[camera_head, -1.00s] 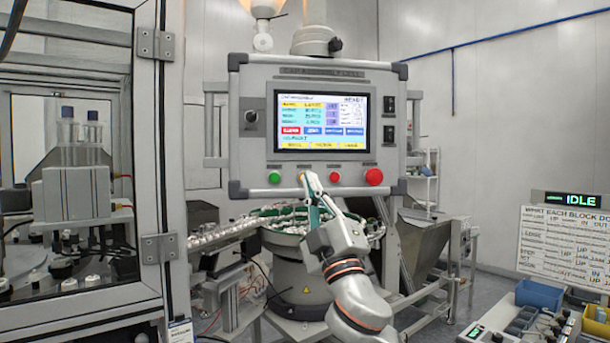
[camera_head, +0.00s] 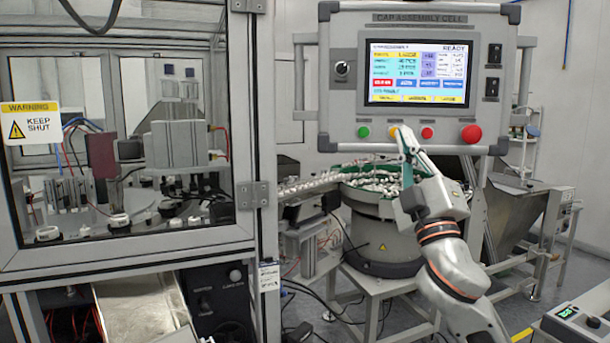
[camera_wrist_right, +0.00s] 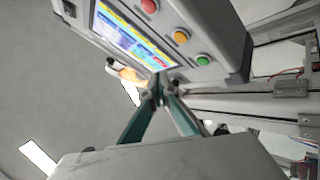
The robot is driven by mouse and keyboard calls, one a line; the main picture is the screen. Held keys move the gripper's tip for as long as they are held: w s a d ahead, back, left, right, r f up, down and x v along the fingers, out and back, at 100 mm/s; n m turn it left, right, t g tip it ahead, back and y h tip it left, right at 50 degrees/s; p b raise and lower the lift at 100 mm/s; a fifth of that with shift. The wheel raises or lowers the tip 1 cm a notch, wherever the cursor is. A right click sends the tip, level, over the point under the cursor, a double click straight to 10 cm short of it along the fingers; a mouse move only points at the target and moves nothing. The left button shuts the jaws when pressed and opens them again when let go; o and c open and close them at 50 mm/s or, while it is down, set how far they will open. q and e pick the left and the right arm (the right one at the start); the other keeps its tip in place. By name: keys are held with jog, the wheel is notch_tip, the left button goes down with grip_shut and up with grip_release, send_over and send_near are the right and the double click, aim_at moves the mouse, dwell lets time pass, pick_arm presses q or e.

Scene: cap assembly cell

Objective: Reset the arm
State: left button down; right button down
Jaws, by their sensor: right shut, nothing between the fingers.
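My right gripper (camera_head: 402,132) is shut and empty. In the head view its tips overlap the yellow button (camera_head: 394,131) on the lower edge of the control panel (camera_head: 345,103). In the right wrist view the shut teal fingers (camera_wrist_right: 160,84) meet below the screen (camera_wrist_right: 125,38), and the orange-yellow button (camera_wrist_right: 181,36) shows clear of the tips. I cannot tell whether the tips touch the panel. My right forearm comes up from the lower right. My left gripper is not in view.
A green button (camera_head: 364,132), a small red button (camera_head: 427,133) and a large red button (camera_head: 471,134) flank the yellow one. A feeder bowl (camera_head: 385,220) stands behind my arm. A framed enclosure (camera_head: 245,120) fills the left; a metal hopper (camera_head: 520,215) stands right.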

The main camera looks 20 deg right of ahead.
jog(key=w+a+f+g+y, duration=0.1)
jog(key=a+f+g+y, duration=0.15)
jog(key=f, duration=1.05)
jog(key=w+a+f+m+g+y, duration=0.1)
jog(key=w+a+f+g, duration=0.15)
jog(key=f, duration=1.05)
jog(key=w+a+f+g+y, duration=0.1)
jog(key=a+f+g+y, duration=0.15)
jog(key=f, duration=1.05)
jog(key=s+a+f+m+g, duration=0.1)
jog(key=s+f+g, duration=0.15)
jog(key=f, duration=0.45)
jog(key=s+a+f+g+y, duration=0.1)
jog(key=s+a+f, duration=0.1)
jog(key=s+f, duration=0.35)
jog(key=s+a+f+m+g, duration=0.1)
jog(key=s+f, duration=0.1)
jog(key=f, duration=0.6)
jog(key=s+a+f+m+g+y, duration=0.1)
jog(key=s+a+f+m+g, duration=0.1)
jog(key=s+f, duration=1.2)
jog(key=shift+s+a+f+m+g, duration=0.2)
jog(key=shift+s+a+m+g, duration=0.2)
jog(key=shift+s+a+g, duration=0.7)
jog(key=shift+w+a, duration=0.1)
